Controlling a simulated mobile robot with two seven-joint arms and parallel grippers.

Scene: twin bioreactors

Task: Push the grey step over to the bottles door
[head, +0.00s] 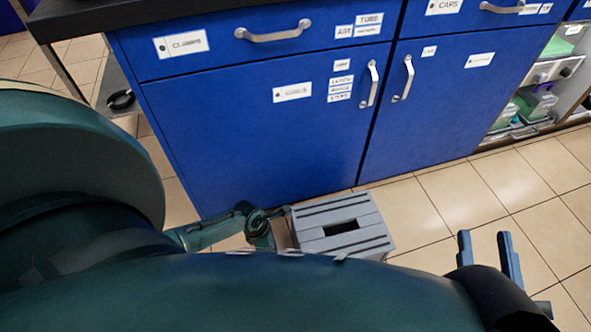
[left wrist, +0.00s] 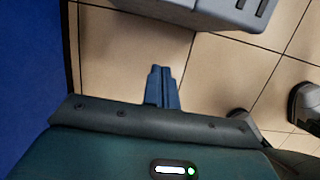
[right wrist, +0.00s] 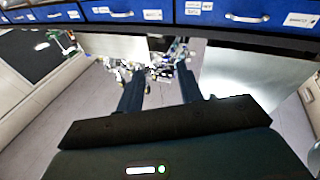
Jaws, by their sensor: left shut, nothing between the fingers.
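The grey step (head: 372,226), a low box with a dark slot in its top, stands on the floor in front of two blue cabinet doors. It also shows at the top of the left wrist view (left wrist: 222,14). The left door (head: 240,135) and the right door (head: 425,110) carry small labels too blurred to read surely. My left gripper (left wrist: 160,72) is shut and empty, low over the floor. In the head view it is at the step's left side; contact is unclear. My right gripper (head: 487,243) is open and empty, right of the step.
Drawers (head: 270,37) sit above the doors under a dark worktop (head: 150,10). Open shelves (head: 545,95) with boxes stand at the right. Tiled floor (head: 425,205) is clear right of the step. My own arm hides the lower left.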

